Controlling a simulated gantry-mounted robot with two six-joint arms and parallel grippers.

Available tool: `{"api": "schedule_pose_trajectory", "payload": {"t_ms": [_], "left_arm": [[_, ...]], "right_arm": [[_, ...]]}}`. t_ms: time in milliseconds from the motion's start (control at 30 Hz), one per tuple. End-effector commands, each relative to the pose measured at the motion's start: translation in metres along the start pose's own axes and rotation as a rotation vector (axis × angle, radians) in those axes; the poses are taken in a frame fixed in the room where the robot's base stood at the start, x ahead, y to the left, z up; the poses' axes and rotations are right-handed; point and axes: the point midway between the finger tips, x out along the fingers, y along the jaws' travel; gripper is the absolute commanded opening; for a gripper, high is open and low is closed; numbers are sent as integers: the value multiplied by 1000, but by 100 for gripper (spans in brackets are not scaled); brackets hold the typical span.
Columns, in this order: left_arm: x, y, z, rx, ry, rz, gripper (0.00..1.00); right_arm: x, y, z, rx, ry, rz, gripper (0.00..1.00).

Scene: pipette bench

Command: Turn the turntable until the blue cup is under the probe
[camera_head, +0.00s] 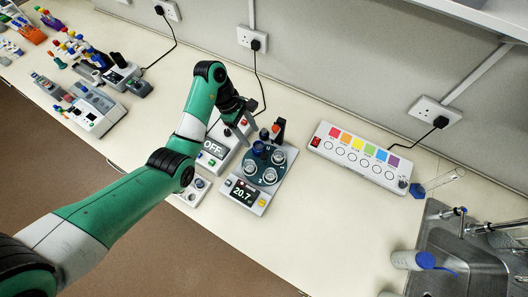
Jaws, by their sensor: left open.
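The turntable (262,164) is a dark round plate on a pale device in the middle of the bench. It carries a blue cup (258,149) at its far left side and several pale cups, one of them (270,175) at the near right. A dark post (279,128), seemingly the probe's stand, rises at the device's far end; the probe tip cannot be made out. My left gripper (243,125) is open and empty, above and to the left of the turntable, apart from it. My right gripper is not in view.
A box with an "OFF" display (214,150) stands left of the turntable, partly behind my arm. The turntable device's own display (243,193) reads about 20.7. A colour-marked panel (361,158) lies right, and a sink (455,262) far right. The bench front right of centre is clear.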

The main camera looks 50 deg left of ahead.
Motion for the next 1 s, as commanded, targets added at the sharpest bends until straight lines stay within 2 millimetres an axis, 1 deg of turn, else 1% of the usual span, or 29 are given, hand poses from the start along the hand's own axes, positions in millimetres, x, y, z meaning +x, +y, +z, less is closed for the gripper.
{"api": "schedule_pose_trajectory", "payload": {"t_ms": [167,400,500,600,700,933,1000], "left_arm": [[27,-1,0,2,0,-5,66],[82,-2,0,1,0,-4,66],[100,-2,0,2,-1,-4,66],[110,-1,0,2,0,-2,66],[114,-1,1,2,0,-1,66],[114,-1,1,2,0,0,66],[114,-1,1,2,0,0,53]], "right_arm": [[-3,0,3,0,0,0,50],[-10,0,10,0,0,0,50],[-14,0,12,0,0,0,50],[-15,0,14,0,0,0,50],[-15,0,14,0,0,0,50],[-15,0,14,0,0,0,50],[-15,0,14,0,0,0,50]]}}
